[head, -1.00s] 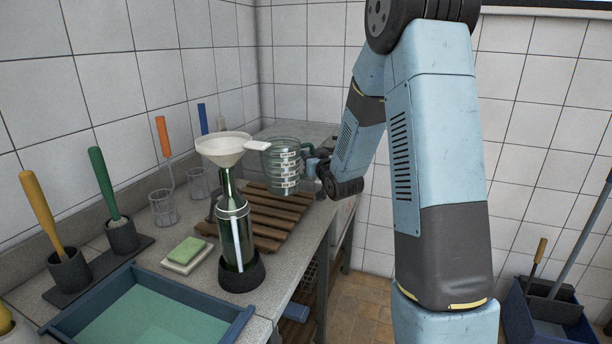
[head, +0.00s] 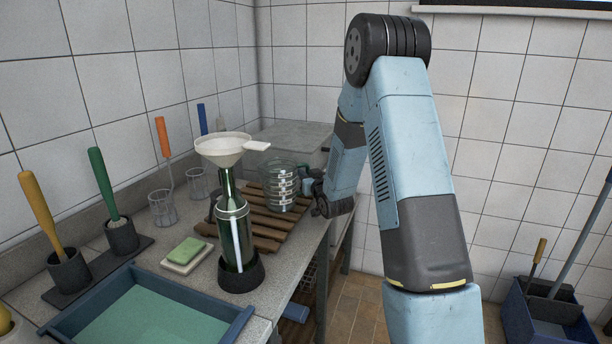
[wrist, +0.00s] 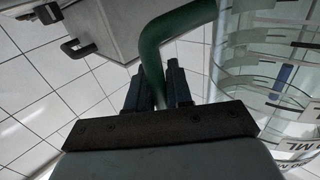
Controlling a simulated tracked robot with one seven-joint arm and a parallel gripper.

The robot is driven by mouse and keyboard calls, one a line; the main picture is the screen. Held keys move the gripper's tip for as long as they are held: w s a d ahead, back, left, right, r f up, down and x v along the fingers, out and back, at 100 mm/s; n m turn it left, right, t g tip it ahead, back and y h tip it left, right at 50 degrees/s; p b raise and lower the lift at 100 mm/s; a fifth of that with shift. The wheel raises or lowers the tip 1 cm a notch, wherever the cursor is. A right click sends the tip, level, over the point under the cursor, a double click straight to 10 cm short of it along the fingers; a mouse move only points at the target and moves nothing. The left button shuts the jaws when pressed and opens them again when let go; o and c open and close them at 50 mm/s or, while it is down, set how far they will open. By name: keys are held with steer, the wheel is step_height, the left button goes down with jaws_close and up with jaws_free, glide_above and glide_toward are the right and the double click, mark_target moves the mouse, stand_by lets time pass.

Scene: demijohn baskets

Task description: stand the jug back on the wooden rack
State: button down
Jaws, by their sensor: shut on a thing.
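The clear measuring jug (head: 281,187) with white scale labels is upright at the wooden slatted rack (head: 262,216), over its far right part. Its base looks level with the slats; I cannot tell for sure whether it touches them. My gripper (head: 305,187) is at the jug's right side, partly hidden by my wrist. In the wrist view my gripper's dark fingers (wrist: 160,88) are shut on the green handle (wrist: 150,45) of the jug, whose labelled wall (wrist: 285,75) fills the right side.
A green bottle (head: 234,235) with a white funnel (head: 222,148) stands in front of the rack. A blue tray (head: 60,325), a soap dish (head: 187,255) and glass beakers (head: 162,207) stand to the left. A grey box (head: 295,140) is behind the jug.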

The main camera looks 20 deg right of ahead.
steer(key=c, duration=1)
jaws_free()
steer(key=s+d, duration=0.2)
steer(key=s, duration=1)
steer(key=s+r+g+h, duration=0.3)
steer(key=s+r+g, duration=0.3)
steer(key=s+r, duration=0.45)
steer(key=s+a+r+g, duration=0.1)
steer(key=s+r+g, duration=0.1)
steer(key=s, duration=0.6)
steer(key=s+a+r+m+g, duration=0.1)
steer(key=s+r+g, duration=0.1)
steer(key=s, duration=0.6)
steer(key=s+a+r+g, duration=0.1)
steer(key=s+r+g, duration=0.1)
steer(key=s, duration=0.7)
steer(key=shift+s+a+r+m, duration=0.1)
steer(key=shift+a+r+m, duration=0.2)
steer(key=shift+r, duration=0.4)
